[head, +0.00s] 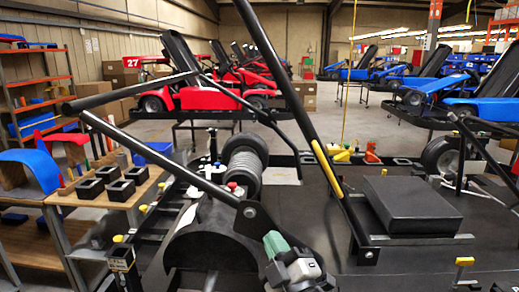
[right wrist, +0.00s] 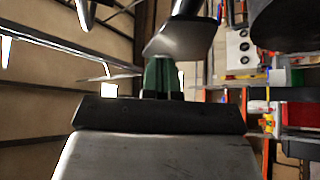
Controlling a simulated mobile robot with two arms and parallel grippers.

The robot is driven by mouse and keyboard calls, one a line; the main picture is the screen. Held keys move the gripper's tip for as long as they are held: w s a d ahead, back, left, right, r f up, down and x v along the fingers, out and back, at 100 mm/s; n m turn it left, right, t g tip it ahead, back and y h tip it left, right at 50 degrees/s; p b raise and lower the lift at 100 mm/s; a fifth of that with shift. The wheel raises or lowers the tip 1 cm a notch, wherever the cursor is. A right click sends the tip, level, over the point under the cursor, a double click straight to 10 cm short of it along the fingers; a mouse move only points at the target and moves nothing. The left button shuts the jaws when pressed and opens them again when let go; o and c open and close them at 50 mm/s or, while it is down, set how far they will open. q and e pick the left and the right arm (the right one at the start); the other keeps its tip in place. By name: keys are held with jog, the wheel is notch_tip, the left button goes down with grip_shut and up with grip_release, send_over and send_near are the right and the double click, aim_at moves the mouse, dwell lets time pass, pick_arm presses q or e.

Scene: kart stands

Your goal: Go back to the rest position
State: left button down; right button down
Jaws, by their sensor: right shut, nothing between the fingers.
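My right gripper (head: 277,243) shows at the bottom middle of the head view, with green fingertips and a grey and black body. It is shut and empty, in front of the black kart frame. In the right wrist view its green fingers (right wrist: 163,78) are together, pointing up in the picture. A dark rounded part lies just beyond the fingers there; I cannot tell whether they touch it. My left gripper is in neither view.
A kart chassis (head: 430,255) with black bars, a roller and a black box (head: 412,205) fills the near space. A wooden table (head: 100,196) with black cups stands left, beside orange shelves (head: 40,82). Red karts (head: 205,97) and blue karts (head: 480,106) stand farther back.

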jog(key=s+d+f+m+g+h, duration=0.4)
jog(key=s+d+f+m+h, duration=0.15)
jog(key=f, duration=0.45)
jog(key=s+d+f+m+g+h, duration=0.45)
jog(key=d+f+m, duration=0.2)
jog(key=f, duration=0.25)
jog(key=s+d+f+m+g, duration=0.1)
jog(key=s+d+f+g, duration=0.15)
jog(key=s, duration=0.35)
jog(key=s+d+f+g, duration=0.1)
jog(key=s+f+g, duration=0.2)
jog(key=s, duration=0.4)
jog(key=s+d+f+m+g, duration=0.1)
jog(key=s+d+f+g, duration=0.15)
jog(key=s, duration=0.35)
notch_tip(320, 180, down, 27)
jog(key=g, duration=0.2)
jog(key=s+d+f, duration=0.2)
jog(key=s+f, duration=1.3)
jog(key=s, duration=0.1)
jog(key=shift+s+d+g+y, duration=0.25)
jog(key=shift+s+g+y, duration=0.1)
jog(key=shift+g, duration=0.1)
